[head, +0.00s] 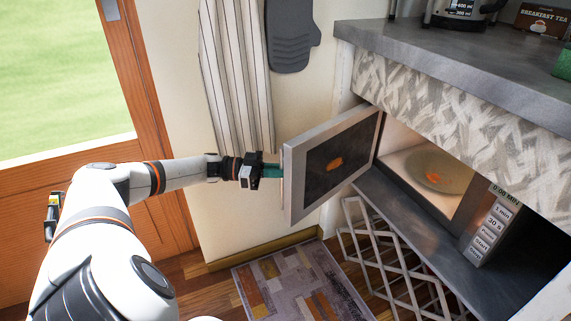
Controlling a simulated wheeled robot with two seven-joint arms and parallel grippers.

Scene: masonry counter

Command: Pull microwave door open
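The microwave (455,204) is built in under the grey counter. Its door (333,162) stands swung wide open toward the left, showing a dark window with an orange glow in it. The lit inside shows a round plate (438,172). My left gripper (272,171), with teal fingers, is at the door's free outer edge, on the handle side. The fingers are seen edge-on, and whether they are shut on the handle is hidden. My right gripper is not in view.
The grey counter (450,50) with jars and a tea box (542,20) overhangs at the upper right. A lattice rack (395,260) stands below the microwave, beside a patterned rug (300,285). A striped cloth (235,80) and a grey mitt (290,35) hang on the wall.

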